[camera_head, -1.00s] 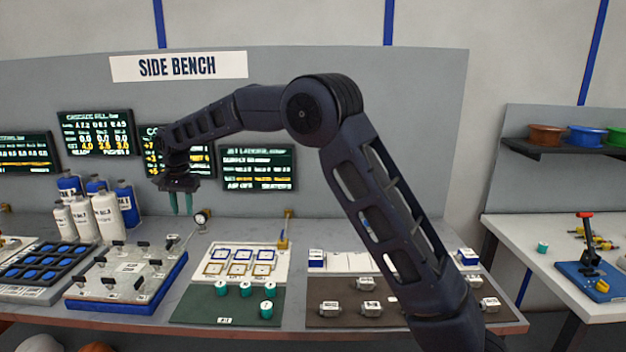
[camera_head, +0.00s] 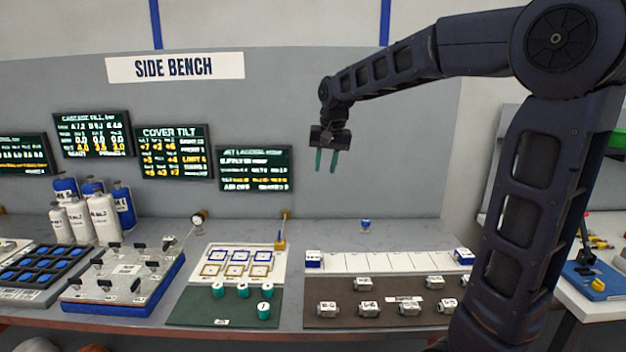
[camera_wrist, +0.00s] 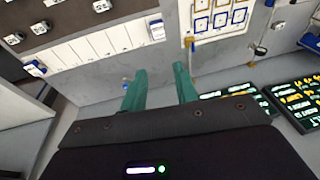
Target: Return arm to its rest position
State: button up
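My gripper (camera_head: 326,161) hangs in the air above the back of the side bench (camera_head: 400,228), with its two green fingers pointing down. The fingers are spread apart with nothing between them. In the wrist view the gripper (camera_wrist: 160,85) also shows both green fingertips apart and empty. My dark arm runs from the right edge up and over to the gripper, hiding part of the bench's right end.
Below the gripper stand a small blue-topped item (camera_head: 365,226), a white slotted strip (camera_head: 390,262) and a dark mat (camera_head: 340,298) with several grey blocks. White bottles (camera_head: 103,218) and a clamp plate (camera_head: 125,270) are at left. A second table (camera_head: 580,290) is at right.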

jog(key=s+d+f+t, duration=0.1)
jog(key=s+d, duration=0.8)
jog(key=d, duration=0.5)
jog(key=s+d+f+t+h, duration=0.1)
jog(key=s+d+f, duration=0.6)
jog(key=s+d, duration=0.3)
jog(key=s, duration=0.3)
jog(key=shift+d, duration=0.15)
jog(key=shift+w, duration=0.15)
dwell(1.0)
